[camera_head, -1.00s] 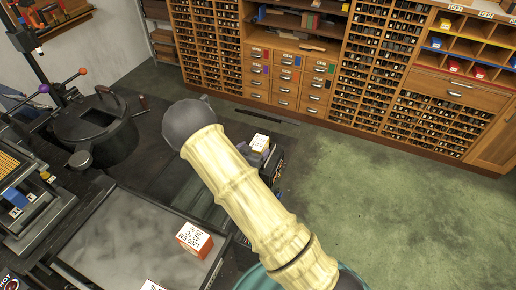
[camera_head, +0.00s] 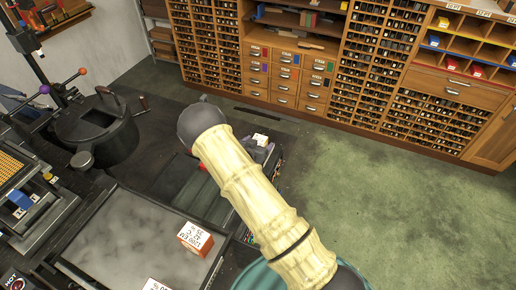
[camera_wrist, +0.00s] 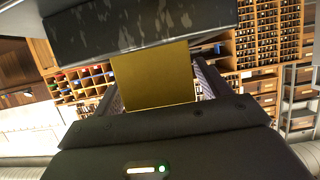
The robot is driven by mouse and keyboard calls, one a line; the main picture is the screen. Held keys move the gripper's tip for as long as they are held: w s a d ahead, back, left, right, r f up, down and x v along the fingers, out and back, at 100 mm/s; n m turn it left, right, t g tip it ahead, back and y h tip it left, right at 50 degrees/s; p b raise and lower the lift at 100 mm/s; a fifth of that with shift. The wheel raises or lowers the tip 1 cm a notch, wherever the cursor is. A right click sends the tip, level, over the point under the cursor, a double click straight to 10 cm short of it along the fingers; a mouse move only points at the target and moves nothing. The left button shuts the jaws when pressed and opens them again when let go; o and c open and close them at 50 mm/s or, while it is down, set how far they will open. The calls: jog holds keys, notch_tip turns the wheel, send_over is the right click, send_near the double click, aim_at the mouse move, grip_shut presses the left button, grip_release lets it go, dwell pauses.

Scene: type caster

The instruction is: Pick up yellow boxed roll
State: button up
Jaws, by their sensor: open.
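The yellow boxed roll (camera_wrist: 153,77) shows in the wrist view as a plain yellow face. The jaws are open, and I cannot tell whether either touches the box. My gripper is not clearly visible there.
A dark tray-like table (camera_head: 125,240) holds a white and orange labelled box (camera_head: 195,238), with another at the bottom edge. A black round machine (camera_head: 95,125) stands at left. Wooden shelves (camera_head: 290,75) line the back wall. The green floor (camera_head: 370,190) at right is clear.

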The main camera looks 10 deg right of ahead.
jog(key=shift+a, duration=0.1)
jog(key=c, duration=1.2)
jog(key=shift+o, duration=0.2)
jog(key=shift+r, duration=0.15)
notch_tip(320, 180, up, 10)
jog(key=shift+f+b, duration=0.1)
jog(key=shift+b, duration=0.75)
